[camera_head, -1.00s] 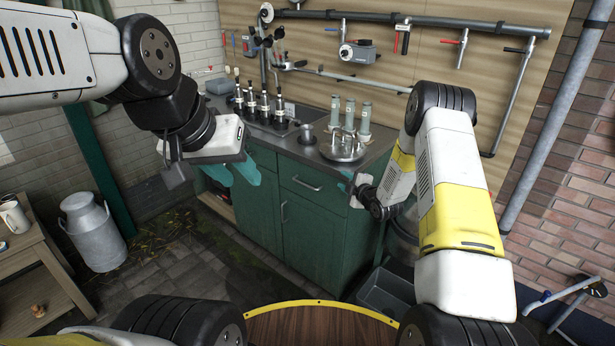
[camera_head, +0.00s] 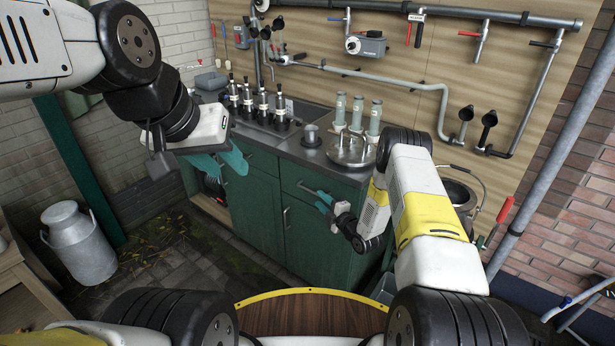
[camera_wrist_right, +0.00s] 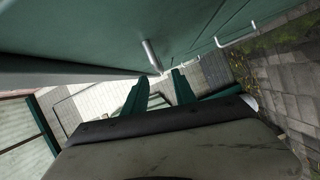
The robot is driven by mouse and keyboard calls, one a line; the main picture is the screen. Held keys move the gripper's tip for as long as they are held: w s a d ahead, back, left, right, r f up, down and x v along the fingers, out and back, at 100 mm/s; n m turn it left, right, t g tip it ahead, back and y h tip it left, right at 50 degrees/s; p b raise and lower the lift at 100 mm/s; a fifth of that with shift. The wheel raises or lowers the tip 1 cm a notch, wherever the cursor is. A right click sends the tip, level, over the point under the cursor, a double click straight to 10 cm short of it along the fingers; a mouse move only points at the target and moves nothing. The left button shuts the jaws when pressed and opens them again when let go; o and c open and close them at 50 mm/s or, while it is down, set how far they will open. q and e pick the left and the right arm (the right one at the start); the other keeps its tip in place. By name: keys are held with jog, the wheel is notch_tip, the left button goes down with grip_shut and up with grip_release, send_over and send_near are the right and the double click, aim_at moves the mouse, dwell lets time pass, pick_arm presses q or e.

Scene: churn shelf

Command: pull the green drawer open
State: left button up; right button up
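The green drawer (camera_head: 292,174) is at the top right of the green cabinet, under the worktop, and its front looks flush with the cabinet. Its metal bar handle (camera_head: 309,189) is on the front; a metal handle (camera_wrist_right: 152,56) also shows just ahead of the fingers in the right wrist view. My right gripper (camera_head: 324,203) is close to the right end of the drawer handle. Its two teal fingers (camera_wrist_right: 160,84) are apart with nothing between them. My left gripper (camera_head: 221,162) hangs in front of the cabinet's left part, its teal fingers spread and empty.
A cabinet door with an upright handle (camera_head: 285,218) is below the drawer. Bottles, a round metal dish (camera_head: 350,152) and a cup stand on the worktop (camera_head: 285,146). A metal milk churn (camera_head: 78,243) stands on the floor at left. A metal pail (camera_head: 458,192) is beside the cabinet.

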aim_at(311, 191)
jog(key=x, duration=0.7)
jog(key=shift+w+a, duration=0.2)
grip_shut()
jog(key=shift+d, duration=0.1)
dwell(1.1)
